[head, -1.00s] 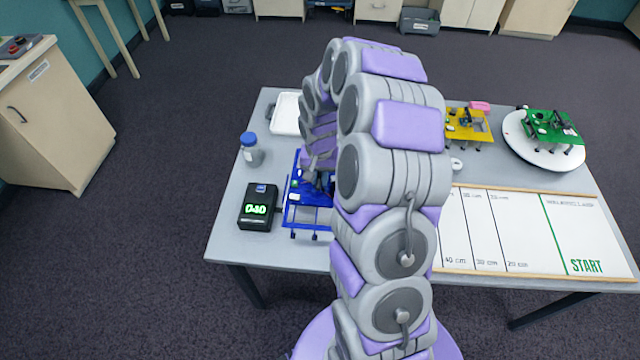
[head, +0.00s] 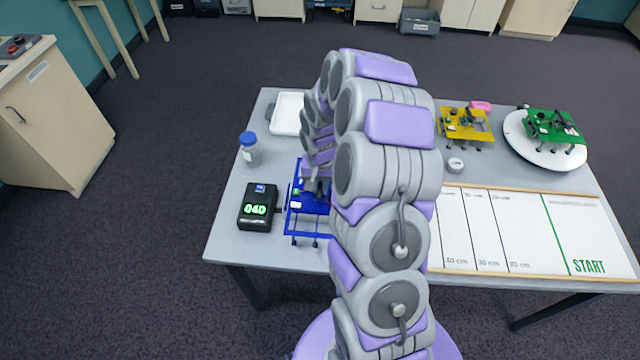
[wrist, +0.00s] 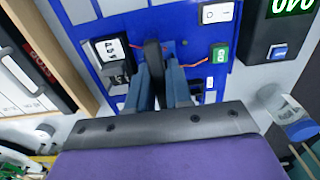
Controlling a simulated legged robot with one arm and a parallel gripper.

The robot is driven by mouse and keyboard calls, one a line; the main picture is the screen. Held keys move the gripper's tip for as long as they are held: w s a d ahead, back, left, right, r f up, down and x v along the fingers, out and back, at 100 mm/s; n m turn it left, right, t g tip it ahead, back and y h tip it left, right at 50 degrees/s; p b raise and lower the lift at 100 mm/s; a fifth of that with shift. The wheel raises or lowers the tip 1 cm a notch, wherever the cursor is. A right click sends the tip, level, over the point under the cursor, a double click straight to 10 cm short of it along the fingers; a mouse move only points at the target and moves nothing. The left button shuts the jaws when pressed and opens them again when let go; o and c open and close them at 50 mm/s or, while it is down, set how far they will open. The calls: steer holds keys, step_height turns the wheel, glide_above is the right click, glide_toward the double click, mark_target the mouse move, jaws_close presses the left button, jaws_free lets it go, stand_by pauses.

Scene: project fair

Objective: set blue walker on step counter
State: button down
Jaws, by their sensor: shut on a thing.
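The blue walker (head: 308,208) is a flat blue plate with thin legs, to the right of the step counter in the head view. My arm hides its right part. In the wrist view its blue deck (wrist: 195,18) carries a white switch, a green tag and red wires. My gripper (wrist: 157,78) is shut on a dark upright part of it. In the head view my gripper (head: 316,188) is partly hidden by my arm. The step counter (head: 257,208) is a black box with a green display reading 040. I cannot tell if the walker touches it or the table.
A blue-capped bottle (head: 249,150) and a white tray (head: 287,114) stand behind the counter. A marked START board (head: 590,235) lies at right. A yellow walker (head: 462,123) and a green walker (head: 553,128) on a white turntable (head: 520,140) stand at the back right.

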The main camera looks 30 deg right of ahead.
steer(key=c, duration=1)
jaws_free()
steer(key=shift+c, duration=0.2)
steer(key=shift+r, duration=0.15)
steer(key=shift+r, duration=0.3)
step_height(320, 180, up, 12)
steer(key=p, duration=0.2)
steer(key=s+a+r+n, duration=0.2)
steer(key=s+a+r, duration=0.3)
steer(key=s+a+r+n, duration=0.1)
steer(key=s+a+r, duration=0.1)
steer(key=s, duration=0.7)
steer(key=s+a+r+n+g, duration=0.1)
steer(key=s+a+r+n, duration=0.1)
steer(key=s, duration=0.7)
steer(key=s+a+r+n, duration=0.1)
steer(key=s+a+r, duration=0.2)
steer(key=s, duration=0.6)
steer(key=shift+s+a+r+n+g, duration=0.2)
steer(key=shift+a+n+g, duration=0.2)
steer(key=shift+a, duration=0.7)
steer(key=shift+w, duration=0.1)
